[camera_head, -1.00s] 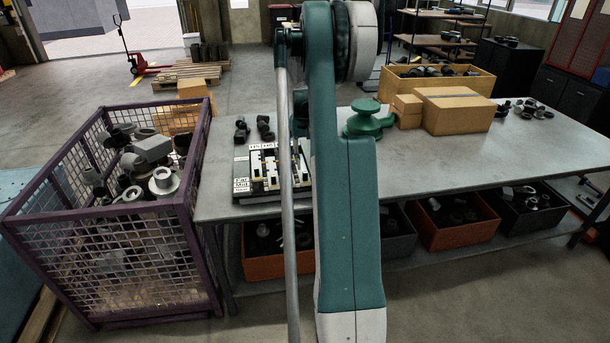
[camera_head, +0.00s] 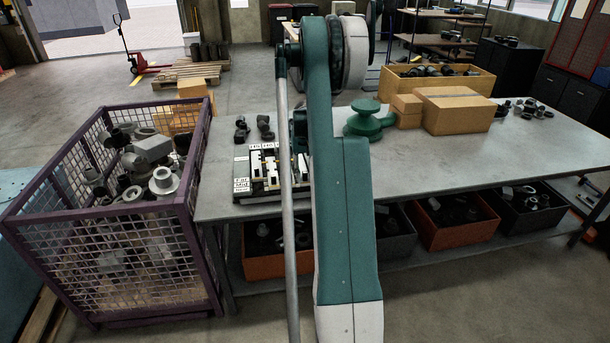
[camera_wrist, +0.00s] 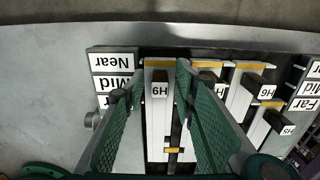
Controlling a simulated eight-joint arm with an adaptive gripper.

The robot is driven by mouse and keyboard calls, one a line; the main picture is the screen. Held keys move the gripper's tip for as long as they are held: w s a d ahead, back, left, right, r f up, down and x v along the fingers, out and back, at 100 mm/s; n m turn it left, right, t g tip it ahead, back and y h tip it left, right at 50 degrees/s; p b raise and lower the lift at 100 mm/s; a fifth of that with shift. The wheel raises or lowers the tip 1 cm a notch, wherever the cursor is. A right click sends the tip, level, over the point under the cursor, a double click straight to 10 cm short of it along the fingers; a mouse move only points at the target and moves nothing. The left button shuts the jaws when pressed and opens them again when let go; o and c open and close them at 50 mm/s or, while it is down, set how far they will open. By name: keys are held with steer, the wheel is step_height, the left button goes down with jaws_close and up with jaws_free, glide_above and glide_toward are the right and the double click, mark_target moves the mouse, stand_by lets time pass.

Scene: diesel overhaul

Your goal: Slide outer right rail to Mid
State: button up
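The rail board (camera_head: 258,196) lies on the left part of the bench, its right side hidden behind my arm in the head view. The wrist view shows it upside down, with a Near, Mid, Far label plate (camera_wrist: 113,82) at the left. The white rail marked H9 (camera_wrist: 158,118) is nearest that plate, its yellow-tipped end about level with Near. My gripper (camera_wrist: 160,72) is open, with one green finger on each side of the H9 rail. Narrow gaps seem to show beside it; contact is unclear. Rails H6 (camera_wrist: 240,92) and H5 (camera_wrist: 270,125) lie to the right.
A second label plate (camera_wrist: 306,95) edges the board's other side. Dark parts (camera_head: 264,127) lie behind the board. A green round-topped object (camera_head: 364,118) and cardboard boxes (camera_head: 456,110) stand right of my arm. A mesh crate (camera_head: 105,215) stands left of the bench.

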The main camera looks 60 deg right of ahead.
mark_target(304, 169)
jaws_close()
steer(key=shift+w+d+b, duration=0.5)
steer(key=shift+w+d, duration=0.75)
jaws_free()
steer(key=shift+r, duration=0.1)
step_height(304, 169, up, 12)
stand_by(0.5)
